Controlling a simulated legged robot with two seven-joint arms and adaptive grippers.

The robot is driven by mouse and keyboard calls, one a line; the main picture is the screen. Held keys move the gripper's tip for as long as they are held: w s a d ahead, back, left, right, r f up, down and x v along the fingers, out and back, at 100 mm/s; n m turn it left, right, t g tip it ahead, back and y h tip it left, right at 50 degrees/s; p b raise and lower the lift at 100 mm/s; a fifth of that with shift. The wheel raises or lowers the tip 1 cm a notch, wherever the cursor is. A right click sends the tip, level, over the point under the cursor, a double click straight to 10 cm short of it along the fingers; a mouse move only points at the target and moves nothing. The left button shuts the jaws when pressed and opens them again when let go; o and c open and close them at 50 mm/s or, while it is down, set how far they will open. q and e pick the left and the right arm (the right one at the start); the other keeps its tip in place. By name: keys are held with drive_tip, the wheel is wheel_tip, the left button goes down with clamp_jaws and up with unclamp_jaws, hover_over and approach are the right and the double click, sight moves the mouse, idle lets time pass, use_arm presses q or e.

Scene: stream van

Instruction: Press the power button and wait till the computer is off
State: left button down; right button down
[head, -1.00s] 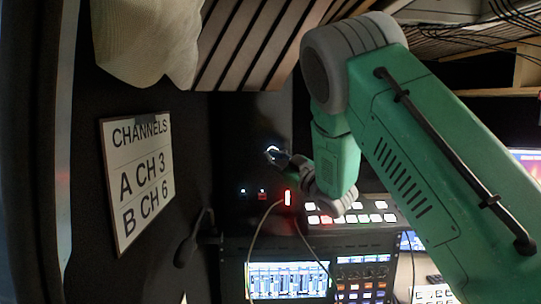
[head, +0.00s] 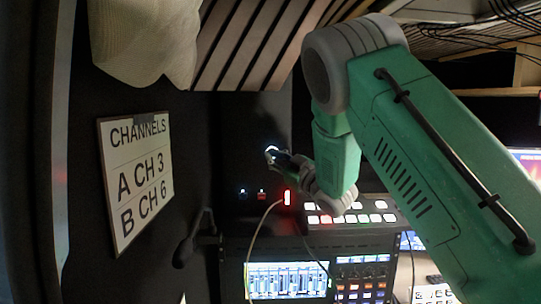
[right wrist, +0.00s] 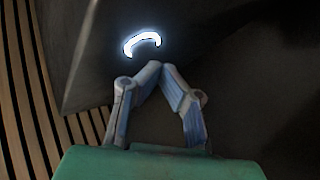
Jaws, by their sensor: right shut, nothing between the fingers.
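The computer is a dark case (head: 262,120) at the back, beneath the slatted panel. Its power button (head: 272,149) shows as a small white glowing ring. In the right wrist view the button (right wrist: 142,42) shows as a bright white arc on the dark face. My right gripper (head: 271,158) is shut and empty, its fingertips right by the button. In the right wrist view the fingertips (right wrist: 160,67) meet just below and right of the lit arc. I cannot tell whether they touch the face. My left gripper is not in view.
A switcher with lit keys (head: 350,218) sits below my right arm. A mixer screen (head: 287,280) is under it.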

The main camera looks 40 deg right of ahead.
drive_tip(key=shift+w+d, duration=0.15)
drive_tip(key=shift+d, duration=0.35)
drive_tip(key=shift+w+a, duration=0.1)
drive_tip(key=shift+w, duration=0.05)
drive_tip(key=shift+w+d, duration=0.1)
drive_tip(key=shift+d, duration=0.1)
idle(0.4)
drive_tip(key=shift+a, duration=0.1)
drive_tip(key=shift+s+a, duration=0.45)
drive_tip(key=shift+s, duration=0.15)
drive_tip(key=s+a, duration=0.1)
drive_tip(key=s, duration=0.1)
drive_tip(key=s+a+b, duration=0.1)
drive_tip(key=a, duration=0.1)
drive_tip(key=shift+s+a, duration=0.2)
drive_tip(key=shift+s, duration=0.2)
